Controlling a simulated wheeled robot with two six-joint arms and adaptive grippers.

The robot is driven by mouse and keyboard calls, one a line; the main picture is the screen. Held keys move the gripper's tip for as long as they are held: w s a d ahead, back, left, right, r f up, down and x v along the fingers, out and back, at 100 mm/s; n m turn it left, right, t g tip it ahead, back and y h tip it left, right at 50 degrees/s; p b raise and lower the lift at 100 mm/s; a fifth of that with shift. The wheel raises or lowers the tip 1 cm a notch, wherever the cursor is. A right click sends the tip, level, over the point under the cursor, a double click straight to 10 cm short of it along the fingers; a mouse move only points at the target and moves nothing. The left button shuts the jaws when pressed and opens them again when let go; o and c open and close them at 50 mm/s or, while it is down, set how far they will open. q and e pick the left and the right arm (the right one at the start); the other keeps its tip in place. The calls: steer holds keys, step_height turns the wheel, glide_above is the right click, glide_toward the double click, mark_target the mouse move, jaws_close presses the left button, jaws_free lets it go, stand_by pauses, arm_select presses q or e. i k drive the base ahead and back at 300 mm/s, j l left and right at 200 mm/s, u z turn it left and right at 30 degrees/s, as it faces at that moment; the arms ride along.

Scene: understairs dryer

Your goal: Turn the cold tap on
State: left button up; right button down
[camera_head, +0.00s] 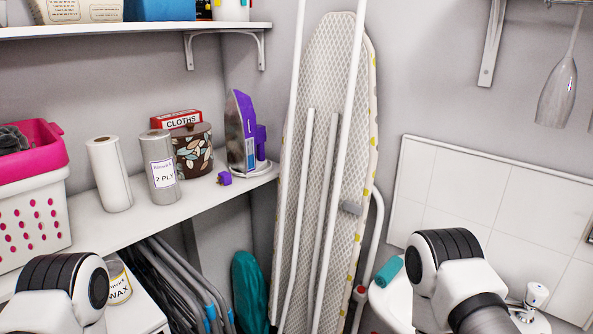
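One tap (534,297) with a white head on a shiny metal body shows at the lower right. It stands on the white basin (398,303), which is partly hidden behind my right arm. I cannot tell from its small head whether it is the cold tap. No second tap shows. A white and black part of my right arm is just left of the tap, and a similar part of my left arm is at the lower left. Neither gripper shows in this view.
A teal roll-shaped item (389,270) lies by the basin's left side. An ironing board (325,170) leans on the wall at the middle. A shelf (150,217) at the left holds paper rolls, a pot and an iron (243,135). Glasses (557,92) hang at the upper right.

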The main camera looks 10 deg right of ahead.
mark_target(536, 293)
steer(key=k+z, duration=0.2)
steer(key=z, duration=0.95)
